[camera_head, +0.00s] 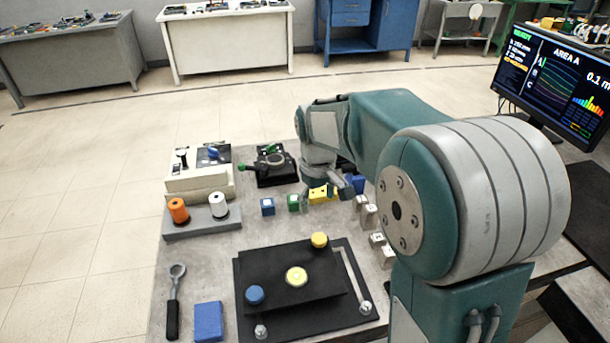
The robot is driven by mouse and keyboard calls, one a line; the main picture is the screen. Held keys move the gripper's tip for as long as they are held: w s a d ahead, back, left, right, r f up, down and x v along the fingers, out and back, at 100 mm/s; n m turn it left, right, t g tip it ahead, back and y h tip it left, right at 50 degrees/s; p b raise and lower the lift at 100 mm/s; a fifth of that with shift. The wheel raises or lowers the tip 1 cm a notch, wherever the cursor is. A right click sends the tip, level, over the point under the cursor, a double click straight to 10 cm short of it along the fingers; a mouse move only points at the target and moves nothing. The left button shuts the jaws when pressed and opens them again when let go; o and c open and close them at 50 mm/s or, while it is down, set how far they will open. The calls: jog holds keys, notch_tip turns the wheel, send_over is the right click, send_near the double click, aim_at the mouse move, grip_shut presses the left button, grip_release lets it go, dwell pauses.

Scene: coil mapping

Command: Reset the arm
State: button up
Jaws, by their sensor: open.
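My teal and grey arm comes in from the right in the head view and reaches out over the grey worktable (205,268). My gripper (343,191) points down at the far side of the table, small and partly hidden by my wrist. It is open, close beside a yellow block (320,194) and a blue block (356,183). Whether it touches either one I cannot tell. Nothing shows between the fingers.
Orange (178,210) and white (218,205) spools share a grey base. A black board (270,320) with coloured discs fills the front. A monitor (553,80) stands right.

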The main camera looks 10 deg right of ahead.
jog(key=s+r+m+t, duration=0.2)
jog(key=s+r+t, duration=0.1)
jog(key=s, duration=0.7)
jog(key=s+r+m+t, duration=0.2)
jog(key=s+r, duration=0.3)
jog(key=s, duration=0.6)
jog(key=shift+s+d+m+t, duration=0.2)
jog(key=shift+s+m+t, duration=0.05)
jog(key=shift+m+t, duration=0.15)
